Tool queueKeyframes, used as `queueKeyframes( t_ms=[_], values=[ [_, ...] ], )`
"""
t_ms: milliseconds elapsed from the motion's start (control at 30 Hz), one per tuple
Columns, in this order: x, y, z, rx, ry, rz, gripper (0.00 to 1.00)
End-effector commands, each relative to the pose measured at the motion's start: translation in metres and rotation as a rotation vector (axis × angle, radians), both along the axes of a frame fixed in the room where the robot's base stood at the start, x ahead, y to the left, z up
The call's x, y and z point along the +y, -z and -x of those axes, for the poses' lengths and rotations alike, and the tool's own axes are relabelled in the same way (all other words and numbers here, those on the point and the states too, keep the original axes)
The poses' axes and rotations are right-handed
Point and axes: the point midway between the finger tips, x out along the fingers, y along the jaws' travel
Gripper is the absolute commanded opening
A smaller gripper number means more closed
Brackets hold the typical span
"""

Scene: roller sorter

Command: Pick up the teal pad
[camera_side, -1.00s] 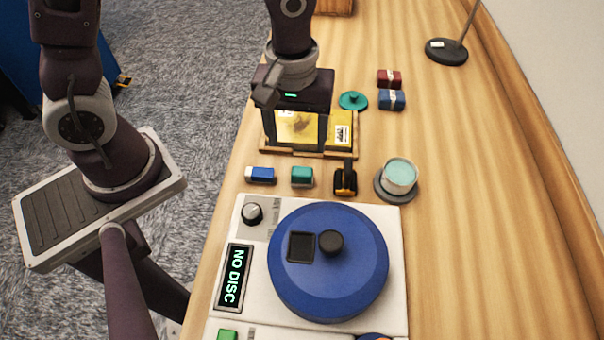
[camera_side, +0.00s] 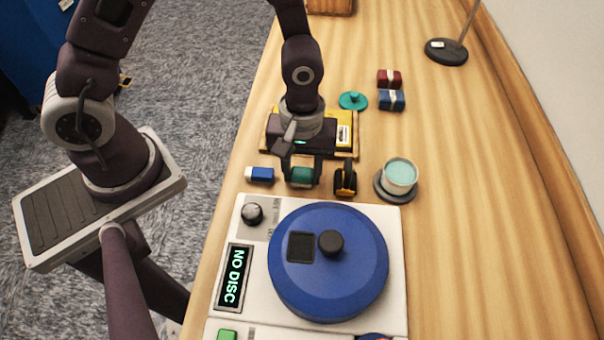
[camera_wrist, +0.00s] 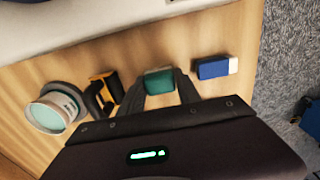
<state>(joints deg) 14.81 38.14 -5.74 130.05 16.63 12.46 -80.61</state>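The teal pad (camera_side: 301,176) is a small teal block on the wooden table, in front of the yellow box. My gripper (camera_side: 301,178) is low over the table with its fingers apart, one on each side of the pad. In the wrist view the teal pad (camera_wrist: 159,82) shows between the two fingers of my gripper (camera_wrist: 160,90). I cannot tell whether the fingers touch it. The pad appears to rest on the table.
A blue-and-white block (camera_side: 260,175) lies to the left of the pad. A black-and-yellow item (camera_side: 345,179) stands close on the right, with a cup of teal content (camera_side: 399,175) beyond. A white machine with a blue lid (camera_side: 335,290) fills the front.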

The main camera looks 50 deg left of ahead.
Motion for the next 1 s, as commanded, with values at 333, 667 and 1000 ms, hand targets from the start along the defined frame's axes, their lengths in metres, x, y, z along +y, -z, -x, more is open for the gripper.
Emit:
queueKeyframes(
  t_ms=[333, 667, 1000],
  values=[
    [0.000, -0.001, 0.000, -0.001, 0.000, 0.001, 0.00],
    [0.000, -0.063, -0.002, -0.008, -0.003, 0.002, 0.00],
    [0.000, -0.101, 0.000, 0.000, 0.000, 0.000, 0.00]
  ],
)
